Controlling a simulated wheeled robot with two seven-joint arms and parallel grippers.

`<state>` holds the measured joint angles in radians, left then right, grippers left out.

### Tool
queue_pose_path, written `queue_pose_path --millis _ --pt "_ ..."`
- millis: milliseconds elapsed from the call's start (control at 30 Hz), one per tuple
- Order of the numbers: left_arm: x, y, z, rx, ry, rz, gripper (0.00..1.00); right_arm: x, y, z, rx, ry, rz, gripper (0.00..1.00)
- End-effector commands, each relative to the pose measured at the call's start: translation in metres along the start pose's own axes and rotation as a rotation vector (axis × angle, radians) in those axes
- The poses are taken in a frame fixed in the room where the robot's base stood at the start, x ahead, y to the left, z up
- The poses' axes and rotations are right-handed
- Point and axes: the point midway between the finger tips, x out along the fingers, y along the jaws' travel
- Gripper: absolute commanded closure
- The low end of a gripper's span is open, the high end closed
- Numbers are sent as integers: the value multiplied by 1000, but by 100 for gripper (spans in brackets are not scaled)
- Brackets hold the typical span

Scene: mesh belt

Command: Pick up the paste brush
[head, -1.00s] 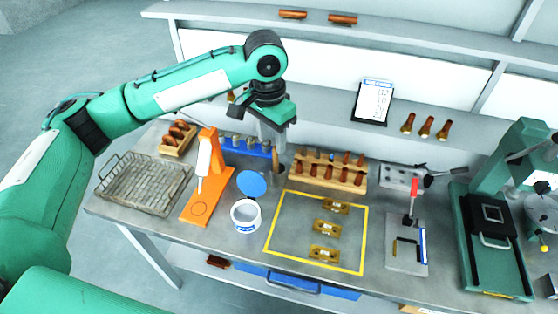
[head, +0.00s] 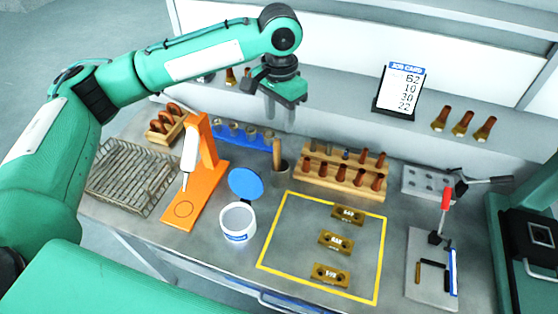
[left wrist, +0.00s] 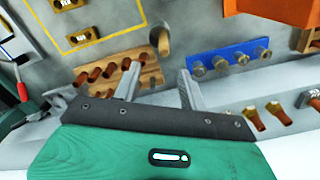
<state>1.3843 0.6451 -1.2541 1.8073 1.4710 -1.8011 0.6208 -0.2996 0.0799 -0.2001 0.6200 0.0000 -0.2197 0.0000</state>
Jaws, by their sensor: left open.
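The paste brush shows as a wooden handle (head: 277,153) standing upright in a small dark cup (head: 281,167). Its lower end is hidden in the cup. The handle also shows in the left wrist view (left wrist: 164,41), beyond and roughly between my fingertips. My left gripper (head: 279,112) is open and empty, pointing down above and behind the brush, apart from it. Its two fingers show in the left wrist view (left wrist: 158,72) with clear space between them. A white paste tub (head: 238,222) with a raised blue lid (head: 246,183) stands in front of the cup. My right gripper is out of view.
A blue rack (head: 246,134) is left of the cup; a wooden rack of brown-handled tools (head: 341,178) is right. An orange stand (head: 207,170) holds a white dispenser. A yellow outline (head: 271,237) surrounds brass blocks. A job card (head: 398,92) stands behind.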

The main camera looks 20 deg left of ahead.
Motion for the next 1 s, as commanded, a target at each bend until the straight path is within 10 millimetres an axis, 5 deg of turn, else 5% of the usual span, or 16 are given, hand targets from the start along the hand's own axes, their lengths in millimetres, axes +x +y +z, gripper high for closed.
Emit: queue_pose_path --millis 333,1000 --pt "63 -1 1 -1 -4 0 57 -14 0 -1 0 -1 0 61" --pt "129 -8 -1 0 -1 0 57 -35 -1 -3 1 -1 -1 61"
